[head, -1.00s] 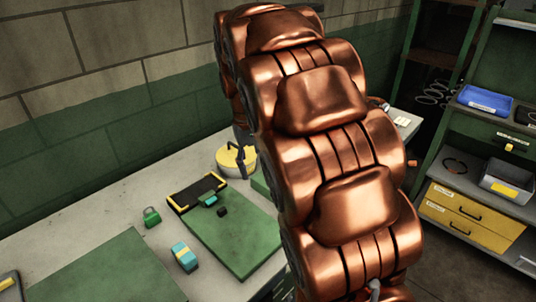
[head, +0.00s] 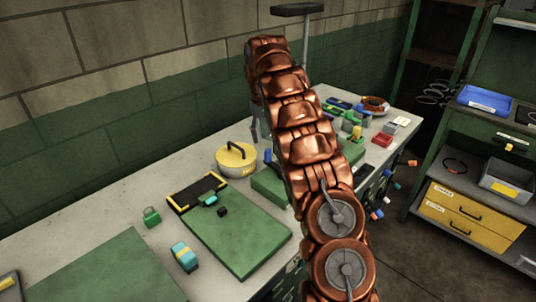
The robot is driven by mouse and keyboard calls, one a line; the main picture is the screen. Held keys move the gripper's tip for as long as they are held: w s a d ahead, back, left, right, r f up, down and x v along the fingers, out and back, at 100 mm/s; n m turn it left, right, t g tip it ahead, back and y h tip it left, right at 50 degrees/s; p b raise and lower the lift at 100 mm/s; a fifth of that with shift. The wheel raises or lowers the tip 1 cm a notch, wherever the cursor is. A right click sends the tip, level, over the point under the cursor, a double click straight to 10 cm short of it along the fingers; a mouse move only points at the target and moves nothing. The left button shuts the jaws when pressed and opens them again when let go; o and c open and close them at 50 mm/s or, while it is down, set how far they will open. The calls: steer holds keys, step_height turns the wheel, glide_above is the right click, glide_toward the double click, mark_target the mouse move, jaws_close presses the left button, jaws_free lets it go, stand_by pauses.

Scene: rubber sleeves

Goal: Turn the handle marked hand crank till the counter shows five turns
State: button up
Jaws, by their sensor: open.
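I cannot pick out a handle marked hand crank or a turn counter; no such label or display can be read. Several small handles or knobs with coloured ends (head: 376,214) stick out from the front of the workbench (head: 100,208), to the right of my arm. My gripper (head: 260,128) shows only as a grey part below the far end of my copper-sleeved arm, over the back of the bench. Its fingers are mostly hidden by the arm, and I see nothing held in it.
Small coloured items and a copper-coloured ring (head: 375,104) crowd the bench's far end. Shelving with yellow drawers (head: 458,210) stands right, across open floor.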

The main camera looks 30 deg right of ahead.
mark_target(268, 149)
steer(key=w+d+f, duration=0.2)
steer(key=d+f, duration=0.1)
steer(key=shift+w, duration=0.1)
steer(key=shift+f+p, duration=1.35)
steer(key=shift+f, duration=2.55)
jaws_close()
